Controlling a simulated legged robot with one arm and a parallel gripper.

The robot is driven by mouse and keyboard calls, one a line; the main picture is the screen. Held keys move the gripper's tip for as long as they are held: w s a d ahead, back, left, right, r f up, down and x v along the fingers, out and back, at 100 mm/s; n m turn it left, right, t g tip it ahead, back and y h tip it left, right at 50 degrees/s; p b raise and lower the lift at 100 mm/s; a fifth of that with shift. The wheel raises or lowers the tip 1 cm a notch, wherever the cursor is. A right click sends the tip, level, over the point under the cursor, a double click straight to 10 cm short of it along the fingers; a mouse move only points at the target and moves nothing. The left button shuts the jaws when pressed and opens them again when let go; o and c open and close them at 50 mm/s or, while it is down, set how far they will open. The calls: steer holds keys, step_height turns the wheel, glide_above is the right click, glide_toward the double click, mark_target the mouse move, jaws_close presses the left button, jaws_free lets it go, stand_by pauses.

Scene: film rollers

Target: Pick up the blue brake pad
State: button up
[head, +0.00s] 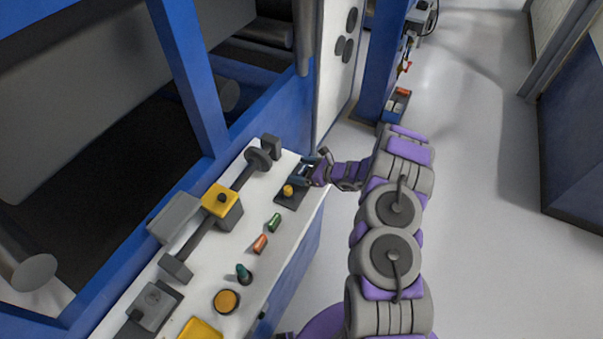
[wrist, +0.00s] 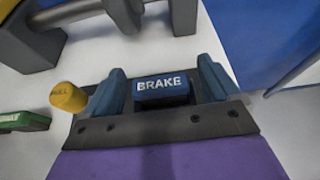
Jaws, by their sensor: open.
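The blue brake pad (wrist: 162,86), with the white word BRAKE on it, sits between the two fingers of my gripper (wrist: 163,88) in the wrist view. The fingers stand open, with a gap on each side of the pad. The pad is small and mostly hidden by my gripper there.
A yellow knob (wrist: 68,97) stands just left of my gripper, close to the left finger.

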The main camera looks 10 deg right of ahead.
steer(key=shift+c, duration=0.4)
steer(key=c, duration=1.1)
